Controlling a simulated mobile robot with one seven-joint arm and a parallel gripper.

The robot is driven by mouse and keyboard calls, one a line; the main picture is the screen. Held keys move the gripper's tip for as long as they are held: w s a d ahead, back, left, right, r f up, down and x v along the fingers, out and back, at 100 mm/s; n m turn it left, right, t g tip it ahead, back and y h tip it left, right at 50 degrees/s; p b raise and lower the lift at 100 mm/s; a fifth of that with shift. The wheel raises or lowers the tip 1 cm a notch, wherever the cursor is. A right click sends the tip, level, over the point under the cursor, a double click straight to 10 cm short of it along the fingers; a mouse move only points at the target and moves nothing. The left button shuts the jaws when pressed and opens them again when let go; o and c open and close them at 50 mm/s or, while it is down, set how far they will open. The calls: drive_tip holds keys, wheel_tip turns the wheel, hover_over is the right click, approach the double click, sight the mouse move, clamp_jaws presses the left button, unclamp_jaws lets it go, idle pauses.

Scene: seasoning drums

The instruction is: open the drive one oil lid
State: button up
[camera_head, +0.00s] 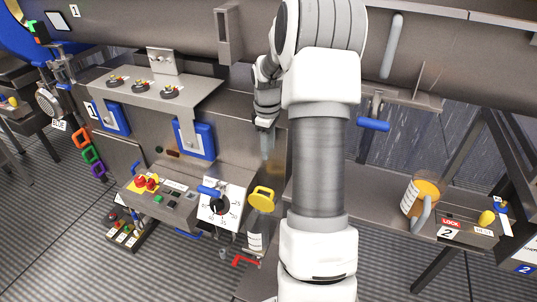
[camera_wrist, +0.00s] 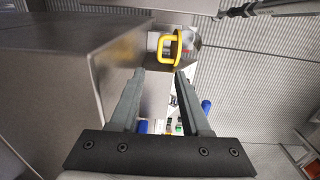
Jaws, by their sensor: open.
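The yellow oil lid (camera_head: 262,199) sits beside the white dial panel at the drive one station. It looks closed on top of a pale container with a label (camera_head: 255,241). In the wrist view the yellow loop handle of the lid (camera_wrist: 169,60) shows ahead of the fingertips, roughly between them and slightly right of centre. My gripper (camera_head: 267,145) points down, above the lid in the head view. In the wrist view my gripper (camera_wrist: 159,74) is open, with nothing between its fingers and a gap to the handle.
A white dial panel with a blue handle (camera_head: 210,190) and a control box with a red button (camera_head: 160,196) stand left of the lid. A red handle (camera_head: 246,261) lies below. A large metal housing (camera_wrist: 60,90) fills the left of the wrist view. An amber jar (camera_head: 426,188) stands at right.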

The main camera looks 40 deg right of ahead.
drive_tip(key=shift+r, duration=0.1)
drive_tip(key=shift+s+f+b, duration=0.1)
drive_tip(key=shift+f+b, duration=0.1)
drive_tip(key=shift+b, duration=0.1)
drive_tip(key=c, duration=0.4)
drive_tip(key=s+a+f+t+b, duration=0.1)
drive_tip(key=s+f+t+b, duration=0.1)
drive_tip(key=b, duration=0.2)
drive_tip(key=s+a+f+t+b, duration=0.1)
drive_tip(key=s+a+t+b, duration=0.1)
drive_tip(key=b, duration=0.2)
drive_tip(key=shift+s+a+f+b, duration=0.15)
drive_tip(key=shift+s+f+b, duration=0.05)
drive_tip(key=shift+f+b, duration=0.2)
clamp_jaws()
drive_tip(key=b, duration=0.5)
approach(264, 197)
drive_tip(key=w+f, duration=0.4)
drive_tip(key=f, duration=0.1)
drive_tip(key=shift+w+d+f+b, duration=0.35)
drive_tip(key=shift+w+d+f, duration=0.05)
drive_tip(key=shift+d+f, duration=0.3)
drive_tip(key=shift+w+d+f+b, duration=0.35)
drive_tip(key=shift+w+d+f, duration=0.05)
drive_tip(key=shift+d+f, duration=0.3)
